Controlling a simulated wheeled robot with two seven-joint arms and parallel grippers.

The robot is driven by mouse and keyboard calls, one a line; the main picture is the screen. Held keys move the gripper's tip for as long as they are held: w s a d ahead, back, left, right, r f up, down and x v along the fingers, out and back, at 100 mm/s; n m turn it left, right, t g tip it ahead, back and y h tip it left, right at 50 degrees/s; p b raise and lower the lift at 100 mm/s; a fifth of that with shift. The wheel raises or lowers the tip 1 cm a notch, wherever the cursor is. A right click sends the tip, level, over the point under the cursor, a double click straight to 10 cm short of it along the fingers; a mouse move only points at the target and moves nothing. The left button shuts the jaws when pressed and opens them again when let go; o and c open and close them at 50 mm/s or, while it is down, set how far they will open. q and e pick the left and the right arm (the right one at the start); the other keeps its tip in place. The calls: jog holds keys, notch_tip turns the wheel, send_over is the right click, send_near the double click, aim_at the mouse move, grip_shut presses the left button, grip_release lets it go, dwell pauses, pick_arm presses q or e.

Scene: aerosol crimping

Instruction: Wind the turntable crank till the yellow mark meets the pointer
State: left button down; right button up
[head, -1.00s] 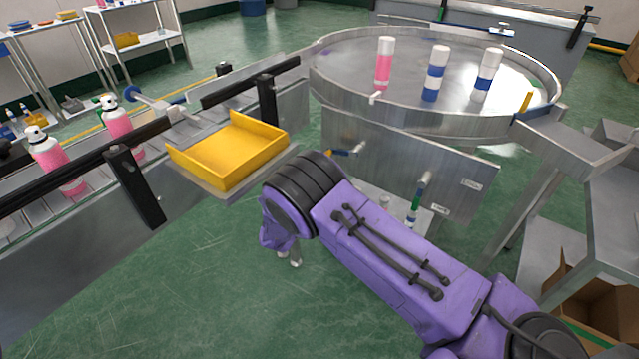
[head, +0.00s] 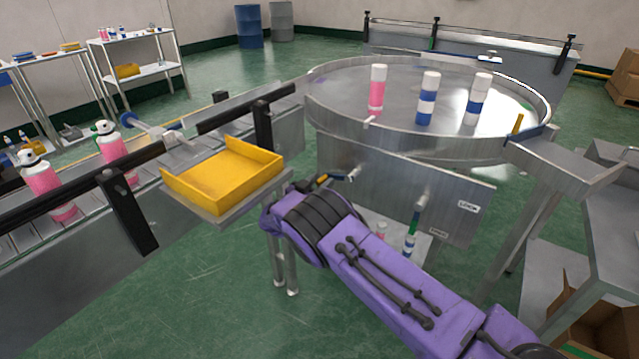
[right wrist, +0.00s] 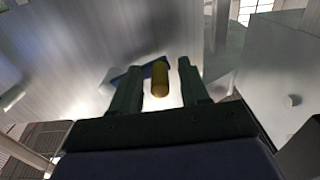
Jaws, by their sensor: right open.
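The round metal turntable (head: 400,140) stands at the upper right in the head view. A small yellow upright mark (head: 517,124) is at its right rim, beside the chute. A small white piece (head: 371,120) sits at its front left rim; I cannot tell if it is the pointer. The crank (head: 346,177) comes out of the front panel, partly hidden by my right arm. In the right wrist view, its yellow handle (right wrist: 160,79) shows between the fingers of my right gripper (right wrist: 155,82). These fingers are open, with visible gaps beside the handle. My left gripper is out of view.
A pink-and-white can (head: 377,90) and two blue-and-white cans (head: 428,98) stand on the turntable. A green-handled lever (head: 419,204) is on the panel, right of the crank. A yellow tray (head: 225,172) and a conveyor with pink bottles (head: 45,185) lie left.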

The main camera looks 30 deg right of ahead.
grip_shut()
jog(key=shift+r, duration=0.1)
jog(key=shift+w+r+m+b, duration=0.25)
jog(key=shift+r+m+b, duration=0.2)
jog(key=shift+r+m, duration=0.85)
jog(key=shift+s+a+m, duration=0.1)
jog(key=shift+m, duration=0.2)
jog(key=shift+c, duration=0.8)
grip_release()
jog(key=shift+f, duration=0.15)
jog(key=shift+o, duration=0.8)
jog(key=shift+f, duration=0.2)
jog(key=v, duration=1)
jog(key=shift+a+b, duration=0.25)
jog(key=shift+b, duration=0.2)
